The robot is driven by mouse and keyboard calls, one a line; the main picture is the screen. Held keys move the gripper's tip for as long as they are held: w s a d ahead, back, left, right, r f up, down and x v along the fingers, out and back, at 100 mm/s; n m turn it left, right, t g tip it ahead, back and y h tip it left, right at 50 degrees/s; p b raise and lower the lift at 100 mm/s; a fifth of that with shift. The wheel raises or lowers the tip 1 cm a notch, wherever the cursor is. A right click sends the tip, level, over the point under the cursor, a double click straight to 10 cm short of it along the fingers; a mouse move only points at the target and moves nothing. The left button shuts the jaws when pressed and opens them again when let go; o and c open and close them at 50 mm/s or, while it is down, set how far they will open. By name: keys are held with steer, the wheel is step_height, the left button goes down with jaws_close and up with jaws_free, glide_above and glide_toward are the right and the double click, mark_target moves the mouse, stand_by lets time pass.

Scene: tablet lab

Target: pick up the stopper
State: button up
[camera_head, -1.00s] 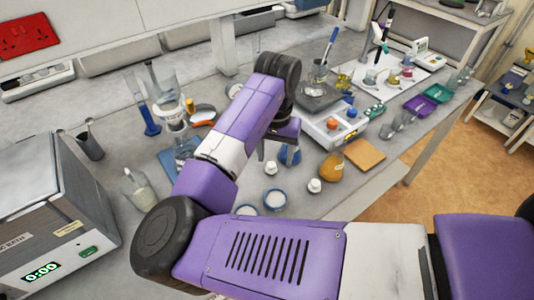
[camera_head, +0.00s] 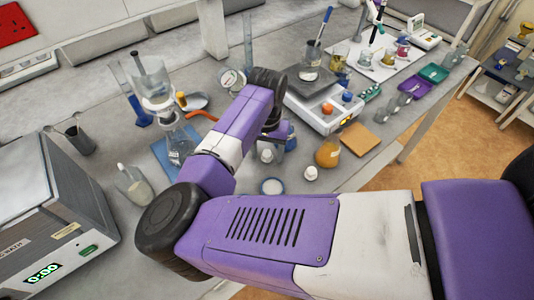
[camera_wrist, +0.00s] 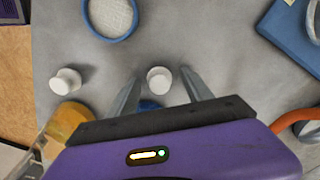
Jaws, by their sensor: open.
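Two small white stoppers stand on the grey bench. One stopper (camera_wrist: 159,79) lies between the two fingers of my gripper (camera_wrist: 159,88) in the wrist view, with gaps visible on both sides. It also shows in the head view (camera_head: 267,155), just below the gripper. The other stopper (camera_wrist: 66,80) stands to the left in the wrist view and beside the amber flask in the head view (camera_head: 311,173). My gripper is open and empty, pointing down at the bench. Its fingers are partly hidden by my arm in the head view.
An amber flask (camera_head: 327,153) stands close to the right of the gripper. A blue-rimmed dish (camera_wrist: 110,12) lies nearby on the bench. Something blue (camera_wrist: 149,105) shows between the finger bases. A blue mat (camera_wrist: 291,36) and orange tubing (camera_wrist: 296,120) are at the wrist view's right.

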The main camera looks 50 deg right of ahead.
jaws_close()
steer(key=shift+r, duration=0.1)
stand_by(0.3)
